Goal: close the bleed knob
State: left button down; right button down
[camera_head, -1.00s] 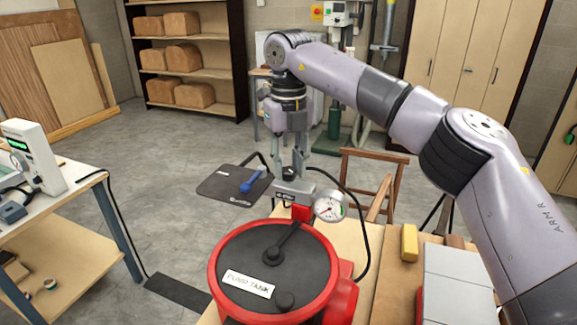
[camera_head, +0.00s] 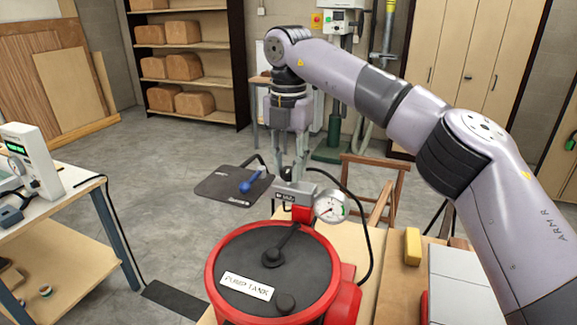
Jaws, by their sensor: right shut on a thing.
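The red pump tank (camera_head: 218,275) has a black lid and a "PUMP TANK" label. Behind it is a grey block (camera_head: 310,194) with a small label, and a round white dial gauge (camera_head: 331,206) at its right end. My right gripper (camera_head: 293,176) points straight down over this block. Its fingers are shut on the bleed knob on top of the block. The fingers hide most of the knob, so its turn position cannot be read. My left gripper is out of view.
A black hose (camera_head: 367,235) curves right of the gauge. A yellow block (camera_head: 413,246) sits on the wooden bench at right. A workbench stands at left.

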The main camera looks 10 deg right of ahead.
aim_at(289, 169)
jog(key=shift+m, duration=0.6)
jog(key=c, duration=1.2)
grip_release()
jog(key=shift+c, duration=0.2)
notch_tip(289, 169, up, 8)
jog(key=shift+f, duration=0.25)
